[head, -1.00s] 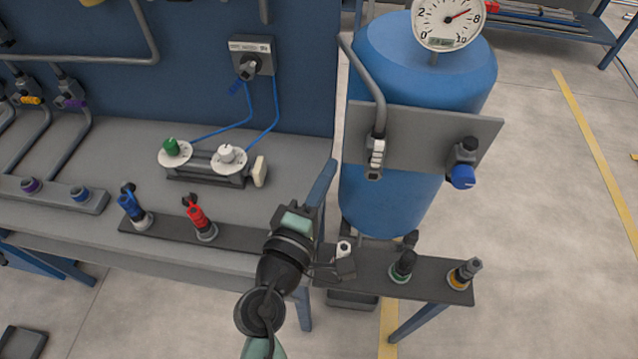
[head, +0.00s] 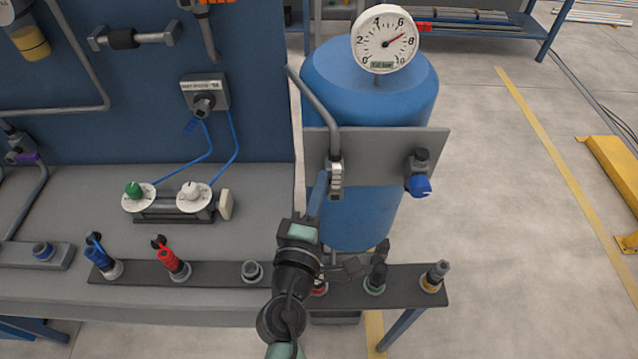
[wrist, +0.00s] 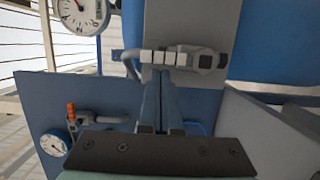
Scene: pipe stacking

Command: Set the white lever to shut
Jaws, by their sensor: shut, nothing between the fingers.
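The white lever (head: 336,180) sits on the valve at the lower end of a grey pipe, on the grey plate in front of the blue tank. In the wrist view the white segmented lever (wrist: 165,57) lies crosswise, with a dark rounded part at its right. My gripper (wrist: 165,78) is shut and empty, its fingertips just below the lever in that view. I cannot tell whether they touch it. In the head view my gripper (head: 300,232) is below and left of the valve, and its fingertips are hard to make out.
A blue-knobbed valve (head: 419,184) hangs right of the lever on the same plate. A round gauge (head: 385,39) stands above the tank (head: 370,85). A dark rail (head: 210,273) with several coloured fittings runs below. Open floor lies at the right.

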